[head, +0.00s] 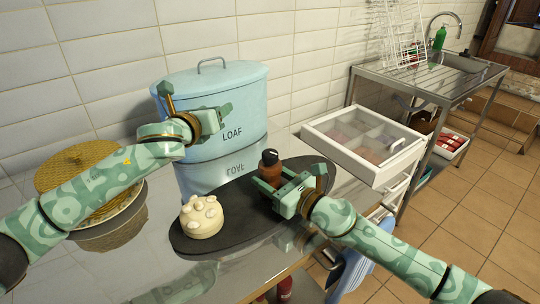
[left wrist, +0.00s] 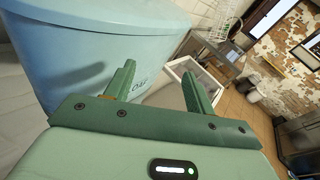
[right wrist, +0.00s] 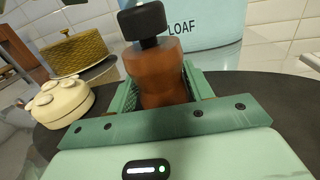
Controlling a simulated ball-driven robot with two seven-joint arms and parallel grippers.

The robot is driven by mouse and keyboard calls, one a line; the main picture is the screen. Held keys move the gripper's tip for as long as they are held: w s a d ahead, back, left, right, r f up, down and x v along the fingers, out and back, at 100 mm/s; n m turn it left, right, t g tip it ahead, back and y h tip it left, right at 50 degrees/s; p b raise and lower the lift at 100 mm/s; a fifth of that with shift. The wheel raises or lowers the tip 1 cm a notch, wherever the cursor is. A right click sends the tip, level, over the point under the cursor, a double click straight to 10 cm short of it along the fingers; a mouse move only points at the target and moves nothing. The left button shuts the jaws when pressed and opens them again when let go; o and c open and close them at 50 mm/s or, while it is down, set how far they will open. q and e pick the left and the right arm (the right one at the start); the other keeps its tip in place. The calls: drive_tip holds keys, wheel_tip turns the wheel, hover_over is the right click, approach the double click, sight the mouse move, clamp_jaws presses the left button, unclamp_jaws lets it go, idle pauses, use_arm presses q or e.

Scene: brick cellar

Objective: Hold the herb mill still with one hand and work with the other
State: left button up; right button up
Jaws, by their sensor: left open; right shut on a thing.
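The herb mill (head: 269,173) is a brown wooden body with a black knob on top. It stands upright on a dark oval board (head: 240,231). My right gripper (head: 280,188) is shut on its body. In the right wrist view the mill (right wrist: 164,80) sits between the two fingers, its black knob clear above them. My left gripper (head: 197,100) is open and empty, raised in front of the blue LOAF bin, to the left of and above the mill. The left wrist view shows its spread fingers (left wrist: 160,76) with nothing between them.
The light blue LOAF bin (head: 250,100) stands behind the board. A cream knobbed object (head: 202,218) sits on the board's left side. A yellow woven cover (head: 78,168) is at the left. A white compartment box (head: 345,160) is at the right.

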use_arm(q)
drive_tip(key=s+d+f+m+h, duration=0.2)
drive_tip(key=s+m+h, duration=0.3)
drive_tip(key=s+h, duration=0.15)
drive_tip(key=m+g+h, duration=0.4)
drive_tip(key=m+g, duration=0.1)
approach(263, 158)
drive_tip(key=x, duration=1.2)
drive_tip(key=shift+s, duration=0.1)
drive_tip(key=c, duration=1)
